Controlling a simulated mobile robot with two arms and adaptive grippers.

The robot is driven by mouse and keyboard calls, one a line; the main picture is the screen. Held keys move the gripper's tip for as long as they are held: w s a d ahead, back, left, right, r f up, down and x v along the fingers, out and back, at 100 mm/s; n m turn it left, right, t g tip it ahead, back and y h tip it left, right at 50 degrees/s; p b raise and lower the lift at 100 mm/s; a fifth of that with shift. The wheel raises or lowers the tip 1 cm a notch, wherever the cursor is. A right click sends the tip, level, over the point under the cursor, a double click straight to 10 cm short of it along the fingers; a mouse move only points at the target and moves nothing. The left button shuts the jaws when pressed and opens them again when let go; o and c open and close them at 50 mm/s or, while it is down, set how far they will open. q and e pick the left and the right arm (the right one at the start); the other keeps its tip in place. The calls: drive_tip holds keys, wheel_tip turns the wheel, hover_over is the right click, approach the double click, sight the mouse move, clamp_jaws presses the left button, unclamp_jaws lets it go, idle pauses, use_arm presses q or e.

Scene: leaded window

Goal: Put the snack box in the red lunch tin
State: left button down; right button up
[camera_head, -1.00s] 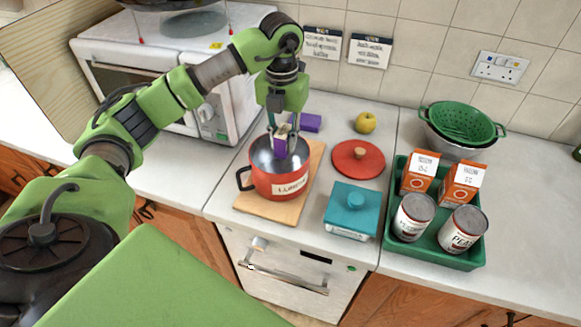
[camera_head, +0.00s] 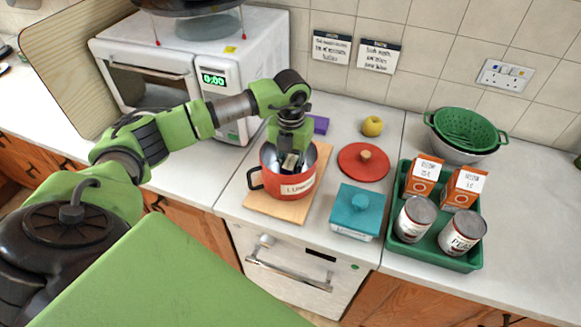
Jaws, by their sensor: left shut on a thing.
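The red lunch tin (camera_head: 283,186) is a round red pot with a dark handle and a white label, standing open on a wooden board. My left gripper (camera_head: 290,160) points down into its mouth and is shut on the snack box (camera_head: 289,162). Only a small pale part of the box shows between the fingers; the rest is hidden by the gripper and the tin's rim. I cannot tell whether the box touches the tin's bottom. My right gripper is not in view.
A round red lid (camera_head: 364,162) and a teal lidded box (camera_head: 356,211) stand right of the tin. A green tray (camera_head: 408,246) holds cartons and cans. A purple block (camera_head: 320,124), yellow apple (camera_head: 372,126) and white microwave (camera_head: 262,62) are behind. The wooden board (camera_head: 264,205) lies underneath.

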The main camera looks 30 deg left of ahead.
sight(291, 161)
use_arm(q)
drive_tip(key=c, duration=2.2)
unclamp_jaws()
drive_tip(key=shift+f, duration=0.15)
drive_tip(key=o, duration=0.4)
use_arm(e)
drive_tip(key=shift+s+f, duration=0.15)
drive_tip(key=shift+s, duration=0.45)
